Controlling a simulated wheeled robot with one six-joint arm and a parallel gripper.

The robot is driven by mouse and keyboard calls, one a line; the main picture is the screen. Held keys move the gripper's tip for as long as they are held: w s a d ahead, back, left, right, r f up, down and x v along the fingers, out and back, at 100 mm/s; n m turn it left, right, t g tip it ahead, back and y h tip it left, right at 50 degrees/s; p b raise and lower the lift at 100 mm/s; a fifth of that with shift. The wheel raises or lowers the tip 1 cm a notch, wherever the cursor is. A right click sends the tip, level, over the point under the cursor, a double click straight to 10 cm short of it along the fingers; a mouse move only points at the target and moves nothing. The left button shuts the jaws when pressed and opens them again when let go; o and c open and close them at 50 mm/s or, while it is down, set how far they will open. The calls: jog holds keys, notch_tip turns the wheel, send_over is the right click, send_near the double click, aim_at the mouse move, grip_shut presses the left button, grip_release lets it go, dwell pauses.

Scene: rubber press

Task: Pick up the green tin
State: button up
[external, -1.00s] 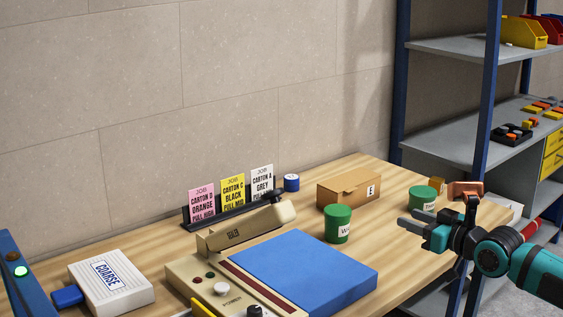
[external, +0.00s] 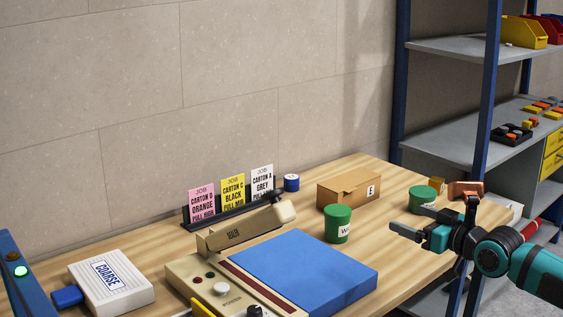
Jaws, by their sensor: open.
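Two green tins are in view. One green tin (external: 338,224) stands upright on the wooden table, right of the blue pad, with a white label whose text is only partly readable. The other green tin (external: 421,194) stands near the table's right end, partly hidden behind my gripper's upper finger. My gripper (external: 407,219) is open and empty, pointing left, its fingers spread apart. In the picture it lies right of the first tin, with a visible gap, and in front of the second; its distance from the second tin cannot be told.
A cardboard box (external: 348,188) stands behind the first tin. A beige press (external: 243,230) with a blue pad (external: 305,270) fills the front. A blue tin (external: 291,183) stands beside the job cards (external: 233,194). Shelves (external: 470,150) rise at right.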

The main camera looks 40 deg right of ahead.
jog(key=shift+o, duration=1.2)
jog(key=w+d+r+m+g+h, duration=0.1)
jog(key=w+d+r+g, duration=0.1)
jog(key=w+d, duration=0.3)
jog(key=w+d+r+g+h, duration=0.1)
jog(key=w+d+r+g, duration=0.15)
jog(key=w, duration=0.35)
jog(key=m+g+y, duration=0.2)
jog(key=g, duration=1.1)
send_over(423, 191)
notch_tip(423, 191, down, 6)
notch_tip(423, 191, down, 17)
jog(key=shift+d+r, duration=0.1)
jog(key=c, duration=1.4)
jog(key=shift+o, duration=0.2)
